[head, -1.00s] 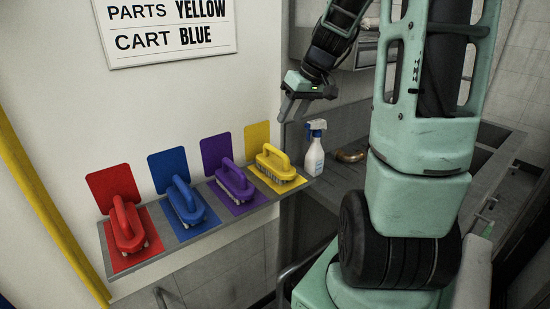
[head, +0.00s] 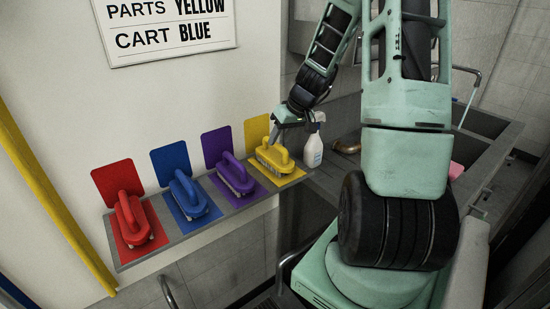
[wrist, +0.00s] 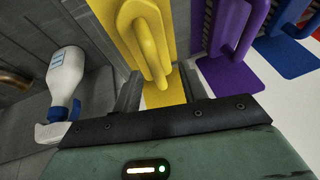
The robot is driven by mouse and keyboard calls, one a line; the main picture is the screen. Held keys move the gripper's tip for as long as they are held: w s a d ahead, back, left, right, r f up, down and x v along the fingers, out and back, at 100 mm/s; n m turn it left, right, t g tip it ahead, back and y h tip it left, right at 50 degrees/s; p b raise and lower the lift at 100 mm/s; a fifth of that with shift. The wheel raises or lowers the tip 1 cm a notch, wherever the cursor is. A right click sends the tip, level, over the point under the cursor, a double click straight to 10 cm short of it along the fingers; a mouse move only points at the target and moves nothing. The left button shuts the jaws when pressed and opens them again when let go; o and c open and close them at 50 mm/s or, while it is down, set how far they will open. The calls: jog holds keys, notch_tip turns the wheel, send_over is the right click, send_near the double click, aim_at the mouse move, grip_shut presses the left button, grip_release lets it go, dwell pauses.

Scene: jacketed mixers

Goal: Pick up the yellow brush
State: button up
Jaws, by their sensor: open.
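The yellow brush (head: 278,161) sits on a yellow mat at the right end of the grey shelf, its loop handle upward. In the wrist view the yellow brush (wrist: 128,22) fills the upper middle. My gripper (head: 273,140) is at the far end of the yellow brush, by its handle. In the wrist view my gripper (wrist: 160,88) is open, with one finger on each side of the handle's near end. I cannot tell whether either finger touches it. Part of the brush's far end is hidden by my gripper in the head view.
Purple (head: 231,179), blue (head: 187,197) and red (head: 133,217) brushes stand to the left on the shelf (head: 152,258). A white spray bottle (head: 313,152) stands close to the right of the yellow brush; it also shows in the wrist view (wrist: 65,75). A wall rises behind.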

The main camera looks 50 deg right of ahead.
aim_at(277, 146)
jog(key=shift+d+p+x, duration=0.2)
jog(key=shift+p+x, duration=0.35)
jog(key=shift+x, duration=0.7)
jog(key=shift+d+p+x, duration=0.2)
jog(key=shift+p+x, duration=0.3)
jog(key=shift+x, duration=0.75)
jog(key=shift+w, duration=0.1)
grip_shut()
